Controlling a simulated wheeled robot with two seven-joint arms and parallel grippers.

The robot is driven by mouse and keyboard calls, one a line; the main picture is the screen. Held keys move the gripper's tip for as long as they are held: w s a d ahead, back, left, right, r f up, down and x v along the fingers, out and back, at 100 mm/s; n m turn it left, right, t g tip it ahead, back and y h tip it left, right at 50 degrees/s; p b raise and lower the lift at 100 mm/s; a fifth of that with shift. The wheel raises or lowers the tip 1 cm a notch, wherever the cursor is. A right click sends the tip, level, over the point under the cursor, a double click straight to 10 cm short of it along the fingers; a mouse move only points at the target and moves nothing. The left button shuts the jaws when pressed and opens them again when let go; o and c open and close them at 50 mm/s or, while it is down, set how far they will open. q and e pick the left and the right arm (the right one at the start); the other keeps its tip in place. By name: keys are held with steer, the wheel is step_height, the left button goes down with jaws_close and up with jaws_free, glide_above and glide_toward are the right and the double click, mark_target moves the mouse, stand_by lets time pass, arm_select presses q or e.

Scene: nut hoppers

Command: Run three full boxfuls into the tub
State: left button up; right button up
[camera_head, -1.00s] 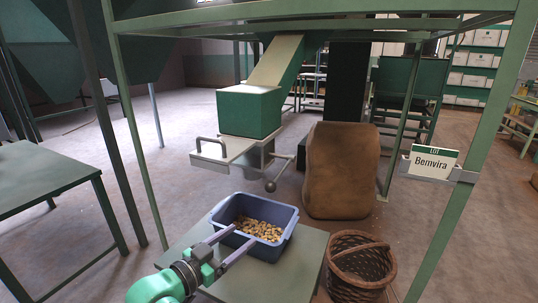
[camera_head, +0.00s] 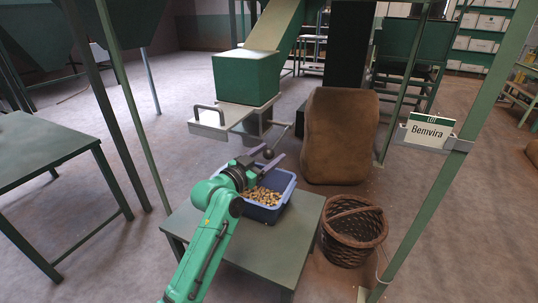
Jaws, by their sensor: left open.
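The green measuring box (camera_head: 245,78) hangs under a sloping chute (camera_head: 275,24). Beneath it is a grey slide plate with a bar handle (camera_head: 207,112). A lever ending in a dark ball knob (camera_head: 268,153) sticks out below the box. The blue tub (camera_head: 288,193) sits on a low green table, with brown nuts (camera_head: 264,196) in its bottom. My left gripper (camera_head: 271,153) is open above the tub's far side, its fingers pointing at the knob and appearing on either side of it; contact cannot be told. My gripper and arm hide the tub's left part. My right gripper is not in view.
The low table (camera_head: 265,245) has bare room in front of the tub. A wicker basket (camera_head: 352,232) stands to its right, a large brown sack (camera_head: 340,135) behind. A frame post with a "Bemvira" sign (camera_head: 430,131) rises at right. Another table (camera_head: 50,150) stands at left.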

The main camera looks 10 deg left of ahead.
arm_select(q)
jaws_close()
stand_by(1.4)
